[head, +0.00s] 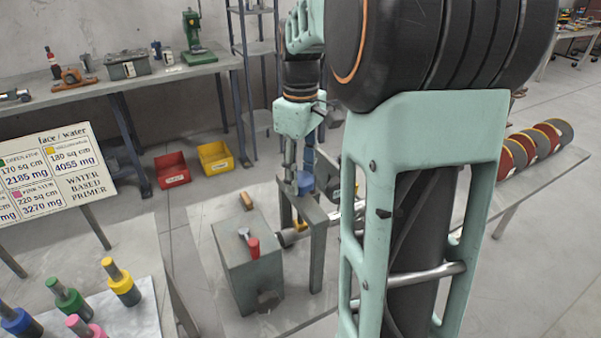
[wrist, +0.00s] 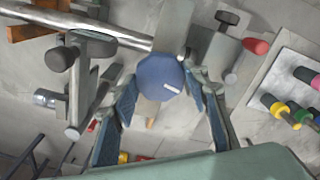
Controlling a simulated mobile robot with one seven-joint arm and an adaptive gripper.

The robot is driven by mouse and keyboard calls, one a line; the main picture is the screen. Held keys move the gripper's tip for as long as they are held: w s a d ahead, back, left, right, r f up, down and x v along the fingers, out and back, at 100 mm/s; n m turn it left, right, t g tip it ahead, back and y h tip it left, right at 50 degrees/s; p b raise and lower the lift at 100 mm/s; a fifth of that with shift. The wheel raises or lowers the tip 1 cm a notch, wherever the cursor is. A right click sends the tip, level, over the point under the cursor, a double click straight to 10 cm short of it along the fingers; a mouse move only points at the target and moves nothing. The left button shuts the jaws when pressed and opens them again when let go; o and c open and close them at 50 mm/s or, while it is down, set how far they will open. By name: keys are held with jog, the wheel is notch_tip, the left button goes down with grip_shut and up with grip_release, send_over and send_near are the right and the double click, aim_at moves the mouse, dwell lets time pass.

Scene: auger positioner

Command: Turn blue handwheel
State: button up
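The blue handwheel (wrist: 160,76) is a faceted blue knob with a small pale mark, near the middle of the wrist view. In the head view it shows as a small blue shape (head: 305,183) on top of a grey stand, below my arm and partly hidden. My gripper (wrist: 160,85) points down at it, its two blue-grey fingers spread wide to either side of the wheel. The fingertips are close to the wheel's rim, and I see no clear contact. In the head view my gripper (head: 297,170) is just above the stand.
A metal shaft (wrist: 80,22) runs beside the wheel. A table with colored-collared tools (head: 120,285) is at lower left. Red (head: 172,168) and yellow bins lie behind.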

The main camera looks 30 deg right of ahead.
aim_at(301, 177)
jog(key=c, duration=0.5)
jog(key=shift+m, duration=0.7)
jog(key=o, duration=1.2)
jog(key=shift+c, duration=0.2)
jog(key=shift+r, duration=0.1)
notch_tip(301, 177, up, 12)
